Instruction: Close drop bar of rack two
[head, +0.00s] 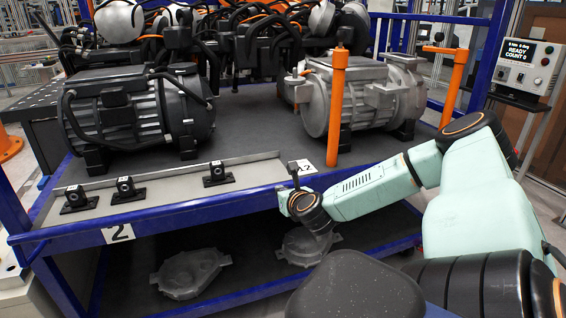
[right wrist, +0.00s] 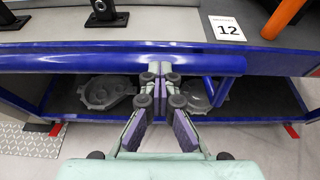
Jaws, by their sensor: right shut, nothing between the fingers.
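Rack two is the blue-framed rack (head: 170,214) with a "2" label on its front edge. An orange post (head: 338,105) stands upright at its front, and a second orange post (head: 455,85) stands farther right; I cannot tell which part is the drop bar. In the right wrist view a blue bent tube (right wrist: 236,72) runs along the front edge. My right gripper (right wrist: 162,75) is shut and empty at that front edge, left of the tube's bend; I cannot tell whether it touches. In the head view its fingers are hard to make out. My left gripper is not in view.
Two grey motors (head: 135,110) (head: 362,95) sit on the top shelf. Small black brackets (head: 218,174) stand along its front. Metal housings (head: 190,272) lie on the lower shelf. A display (head: 527,62) reading "READY" stands at right. A "12" label (right wrist: 228,28) lies near the orange post.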

